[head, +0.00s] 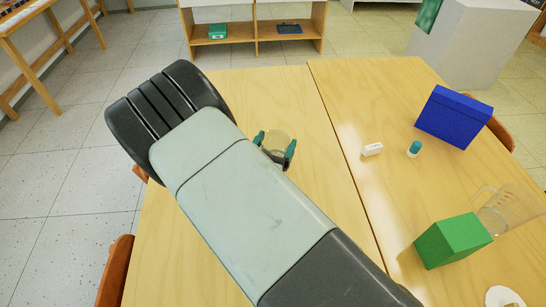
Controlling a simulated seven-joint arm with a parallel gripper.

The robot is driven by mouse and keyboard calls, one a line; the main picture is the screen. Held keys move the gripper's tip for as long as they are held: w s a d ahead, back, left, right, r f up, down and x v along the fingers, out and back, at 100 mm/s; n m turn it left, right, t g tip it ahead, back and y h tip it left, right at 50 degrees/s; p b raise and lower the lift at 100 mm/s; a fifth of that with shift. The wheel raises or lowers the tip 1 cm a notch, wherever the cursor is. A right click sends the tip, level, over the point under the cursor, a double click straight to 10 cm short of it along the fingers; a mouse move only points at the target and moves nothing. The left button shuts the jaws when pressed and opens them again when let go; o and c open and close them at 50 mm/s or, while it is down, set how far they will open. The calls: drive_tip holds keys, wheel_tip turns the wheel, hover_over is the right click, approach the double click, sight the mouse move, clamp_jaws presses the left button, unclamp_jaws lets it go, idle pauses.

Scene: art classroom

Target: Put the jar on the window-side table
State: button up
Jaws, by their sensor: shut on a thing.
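My gripper (275,147), with teal fingertips, shows just beyond my arm over the left wooden table (230,88). It is shut on a small see-through jar (278,138), with one finger on each side of it. My arm hides part of the jar and gripper. I cannot tell whether the jar touches the tabletop or hangs above it. A second wooden table (345,100) adjoins on the right. No window shows, so I cannot tell which table is window-side.
The right table bears a blue box (453,117), a green block (453,241), a clear beaker (503,210), a white eraser (372,149), a small teal-capped item (414,149) and a white round item (503,297). An orange chair (114,272) stands left. The left table's far part is clear.

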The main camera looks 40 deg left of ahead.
sight(280, 143)
drive_tip(key=shift+f, duration=1.9)
drive_tip(key=shift+f, duration=0.1)
drive_tip(key=o, duration=1.3)
drive_tip(key=shift+o, duration=0.2)
drive_tip(key=v, duration=1.2)
